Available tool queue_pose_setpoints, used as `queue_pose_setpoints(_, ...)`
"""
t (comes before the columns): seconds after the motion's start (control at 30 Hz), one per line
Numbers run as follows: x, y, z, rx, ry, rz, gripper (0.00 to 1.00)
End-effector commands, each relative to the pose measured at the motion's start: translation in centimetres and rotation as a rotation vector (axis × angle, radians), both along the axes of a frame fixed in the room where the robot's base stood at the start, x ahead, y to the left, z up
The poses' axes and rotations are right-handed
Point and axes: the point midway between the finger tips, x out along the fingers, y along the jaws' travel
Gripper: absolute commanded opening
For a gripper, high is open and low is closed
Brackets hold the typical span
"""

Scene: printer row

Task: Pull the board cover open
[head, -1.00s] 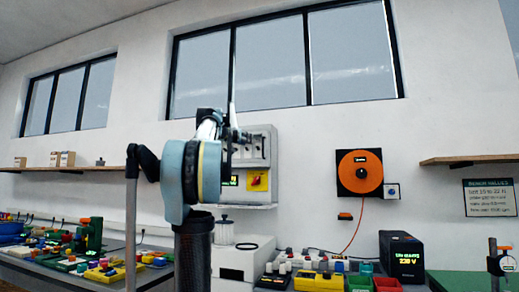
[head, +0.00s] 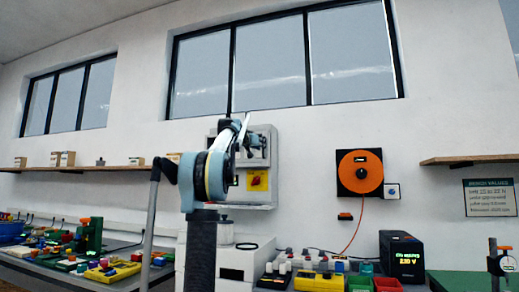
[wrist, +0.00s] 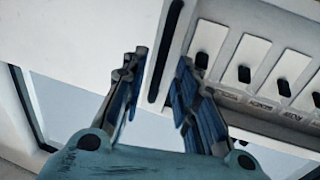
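The grey electrical board (head: 262,200) hangs on the wall, partly hidden by my arm in the head view. A yellow plate with a red knob (head: 258,181) is on its lower front. My gripper (wrist: 160,70) is at the board's upper part, its two blue-black fingers apart. In the wrist view a pale upright edge strip (wrist: 180,30) with a long dark bar (wrist: 164,50) lies between and beyond the fingers. I cannot tell whether they touch it, or whether the strip belongs to the cover. White breaker switches (wrist: 243,58) show to its right.
An orange reel (head: 360,172) is on the wall to the right. A wooden shelf (head: 110,169) with small boxes runs to the left. The bench below holds a black display unit (head: 401,256) and several coloured parts. Windows (head: 270,62) are above the board.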

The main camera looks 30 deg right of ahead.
Motion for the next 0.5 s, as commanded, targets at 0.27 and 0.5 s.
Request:
queue_pose_setpoints(0.27, 0.60, -1.10, -0.03, 0.000, 0.000, 0.000, 0.28)
queue_pose_setpoints(0.5, 0.61, -1.10, -0.03, 0.000, 0.000, 0.000, 0.28)
